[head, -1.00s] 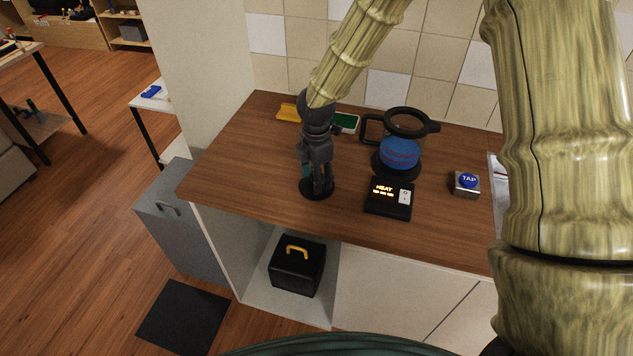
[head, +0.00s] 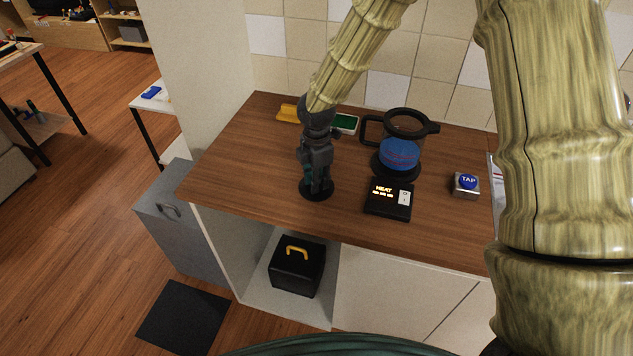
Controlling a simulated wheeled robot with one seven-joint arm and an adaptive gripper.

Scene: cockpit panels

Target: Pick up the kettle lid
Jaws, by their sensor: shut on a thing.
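The kettle lid (head: 316,195) is a dark round disc on the wooden counter, left of the kettle. My gripper (head: 316,184) points down over it, its fingers shut on the lid's middle, where the grip itself is too small and dark to see clearly. The lid looks flat and at counter level. The kettle (head: 401,150) is a clear jug with a black rim and handle and blue contents. It stands without a lid on a dark round base, to the right of my gripper.
A black control box (head: 388,201) reading HEAT sits in front of the kettle. A blue TAP button (head: 467,182) is at the right. A green-topped tray (head: 345,123) and a yellow object (head: 288,113) lie behind my gripper. The counter's left part (head: 235,160) is clear.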

